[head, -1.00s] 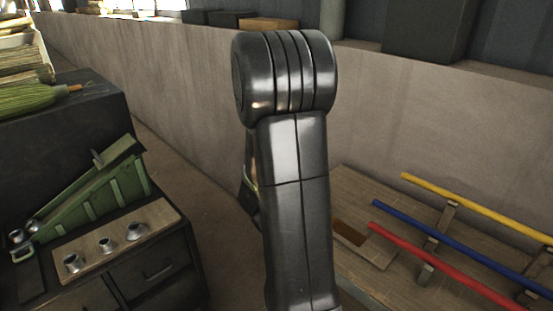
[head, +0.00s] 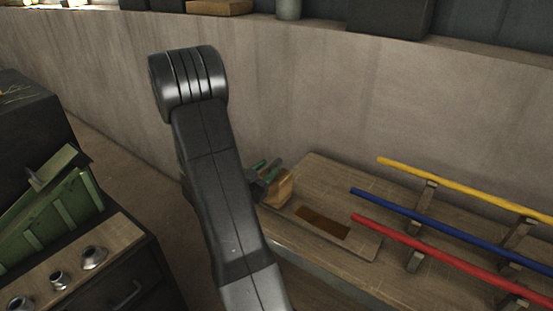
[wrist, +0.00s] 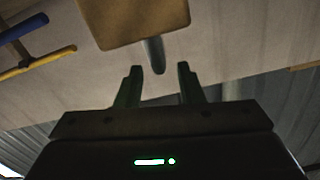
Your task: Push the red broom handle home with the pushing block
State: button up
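The red broom handle (head: 440,249) lies slanting across wooden supports on the bench at the right, its near end by a dark slot. The wooden pushing block (head: 282,190) is at the bench's left end, partly hidden by my gripper (head: 266,174). In the wrist view the block (wrist: 135,22) has a grey peg (wrist: 153,56) sticking out towards me. My gripper (wrist: 158,70) is open there, with green fingers apart and the peg's tip between them in the picture. I cannot tell whether they touch it.
A blue handle (head: 430,219) and a yellow handle (head: 450,182) lie parallel beyond the red one. A wooden board with a dark slot (head: 324,222) lies before their ends. A wall (head: 330,90) runs behind the bench. At the left are a green rack (head: 45,215) and several metal ferrules on a cabinet.

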aim_at(277, 159)
jog(key=p+x, duration=0.1)
jog(key=x, duration=0.5)
jog(key=shift+c, duration=0.4)
grip_shut()
